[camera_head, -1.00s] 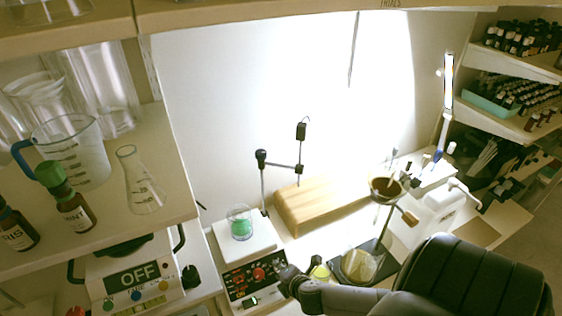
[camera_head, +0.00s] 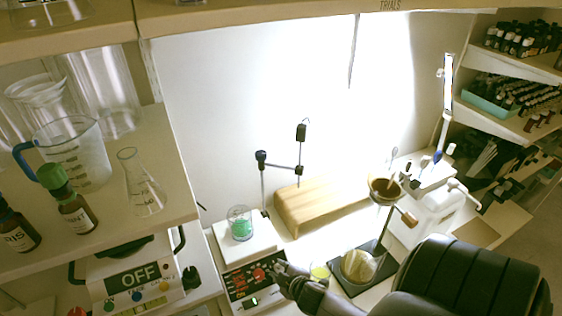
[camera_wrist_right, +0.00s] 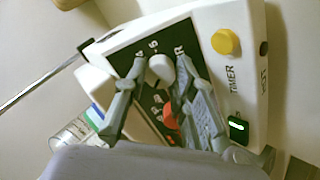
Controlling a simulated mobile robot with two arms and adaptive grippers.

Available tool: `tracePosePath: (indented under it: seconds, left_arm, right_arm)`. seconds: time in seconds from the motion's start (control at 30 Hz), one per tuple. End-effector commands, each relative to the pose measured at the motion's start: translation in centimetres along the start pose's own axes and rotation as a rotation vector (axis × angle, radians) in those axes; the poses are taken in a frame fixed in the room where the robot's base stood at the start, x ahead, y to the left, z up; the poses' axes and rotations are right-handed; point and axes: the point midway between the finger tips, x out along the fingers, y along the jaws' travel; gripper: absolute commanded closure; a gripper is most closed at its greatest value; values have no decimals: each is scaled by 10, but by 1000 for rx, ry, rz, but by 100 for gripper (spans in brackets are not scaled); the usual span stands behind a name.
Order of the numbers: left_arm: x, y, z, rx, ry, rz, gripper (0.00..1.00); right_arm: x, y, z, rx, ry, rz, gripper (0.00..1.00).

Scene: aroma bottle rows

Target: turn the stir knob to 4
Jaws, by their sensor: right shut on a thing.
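The stirrer hot plate (camera_head: 253,249) is a white box with a black front panel. A small beaker (camera_head: 240,222) with green content stands on its top. The panel has a red knob (camera_head: 258,273), which also shows in the right wrist view (camera_wrist_right: 171,116). My right gripper (camera_head: 283,274) reaches the panel's right side. In the right wrist view, its two fingers (camera_wrist_right: 157,85) are on either side of a pale stir knob (camera_wrist_right: 160,67), shut on it. Printed digits and a letter R show near it; the knob's setting is unclear. My left gripper is not in view.
A white device reading OFF (camera_head: 135,277) stands left of the hot plate. A round flask (camera_head: 358,266) on a dark base, under a funnel (camera_head: 385,188), is close right of my gripper. A wooden block (camera_head: 320,205) lies behind. A yellow button (camera_wrist_right: 225,41) is beside the fingers.

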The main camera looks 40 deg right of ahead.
Motion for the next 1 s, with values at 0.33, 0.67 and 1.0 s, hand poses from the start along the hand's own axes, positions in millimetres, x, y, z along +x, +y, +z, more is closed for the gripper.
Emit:
tracePosePath:
  seconds: [0.33,0.67,1.0]
  left_arm:
    - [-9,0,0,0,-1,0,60]
    - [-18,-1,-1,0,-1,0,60]
    - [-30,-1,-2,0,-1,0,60]
  right_arm:
    - [-1,0,0,335,-2,5,100]
    - [-1,0,0,647,-3,10,100]
    - [-1,0,0,969,-2,16,100]
